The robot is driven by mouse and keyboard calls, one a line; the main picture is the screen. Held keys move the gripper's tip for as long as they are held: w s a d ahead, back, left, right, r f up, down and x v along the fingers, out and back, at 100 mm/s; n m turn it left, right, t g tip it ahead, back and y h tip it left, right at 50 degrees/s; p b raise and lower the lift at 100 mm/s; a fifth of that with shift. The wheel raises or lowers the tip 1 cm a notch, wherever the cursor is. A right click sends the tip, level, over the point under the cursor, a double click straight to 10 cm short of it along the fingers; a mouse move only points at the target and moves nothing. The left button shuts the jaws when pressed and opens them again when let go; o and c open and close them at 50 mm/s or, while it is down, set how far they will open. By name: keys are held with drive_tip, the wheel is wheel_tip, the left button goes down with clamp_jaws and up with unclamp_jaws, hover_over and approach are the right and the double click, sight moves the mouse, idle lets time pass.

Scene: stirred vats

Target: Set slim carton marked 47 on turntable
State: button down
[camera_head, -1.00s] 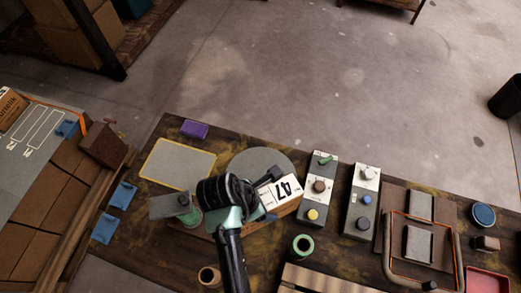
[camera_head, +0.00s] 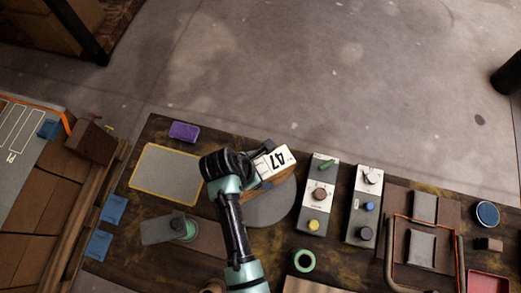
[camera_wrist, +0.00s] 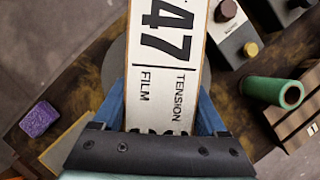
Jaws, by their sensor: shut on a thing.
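The slim carton marked 47 (camera_head: 278,161) has a white label and brown sides. My gripper (camera_head: 262,178) is shut on it, with blue fingers on both sides of it in the wrist view (camera_wrist: 160,108). The label faces the wrist camera and reads 47, TENSION FILM. The turntable (camera_head: 270,210) is a round grey disc on the dark table. The carton covers its far part in the head view, and a grey edge shows left of the carton in the wrist view (camera_wrist: 112,68). I cannot tell whether the carton touches the disc.
Two control boxes with knobs (camera_head: 318,195) (camera_head: 363,205) stand right of the turntable. A green ring-ended cylinder (camera_head: 303,261) is in front. A yellow-edged grey mat (camera_head: 166,174) and a purple block (camera_head: 184,131) lie to the left. A grey plate (camera_head: 163,229) is nearer.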

drive_tip(key=shift+w+f, duration=0.15)
drive_tip(key=shift+f, duration=1.95)
drive_tip(key=shift+f, duration=0.1)
unclamp_jaws()
